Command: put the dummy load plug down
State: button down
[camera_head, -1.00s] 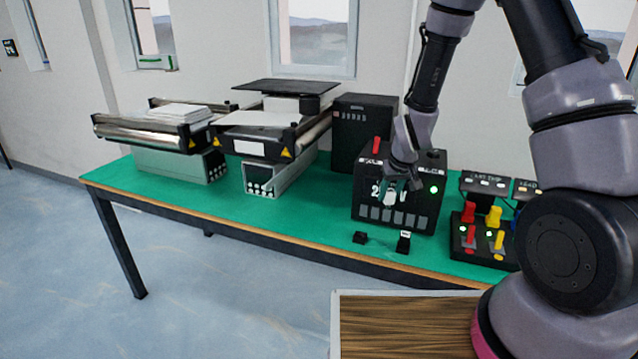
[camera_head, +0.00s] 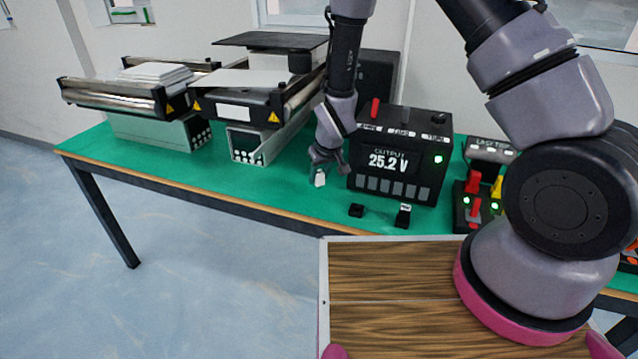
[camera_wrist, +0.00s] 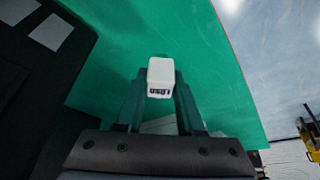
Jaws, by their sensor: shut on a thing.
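The dummy load plug (camera_wrist: 160,73) is a small white block with dark lettering on its end. My gripper (camera_wrist: 160,98) is shut on it, one finger on each side. In the head view, the white plug (camera_head: 320,180) shows at the lower end of my gripper (camera_head: 320,167), just left of the black power supply box (camera_head: 393,172), whose display reads 25.2 V. The green table top (camera_head: 255,190) lies under the plug. I cannot tell whether the plug touches it.
Two small black blocks (camera_head: 356,210) (camera_head: 403,215) are on the table near its front edge. Two mini conveyors (camera_head: 120,97) (camera_head: 250,108) stand to the left. A switch panel (camera_head: 473,210) is right of the box.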

aim_at(319, 186)
jog(key=shift+f, duration=1.85)
jog(key=shift+f, duration=0.1)
jog(key=c, duration=0.5)
grip_release()
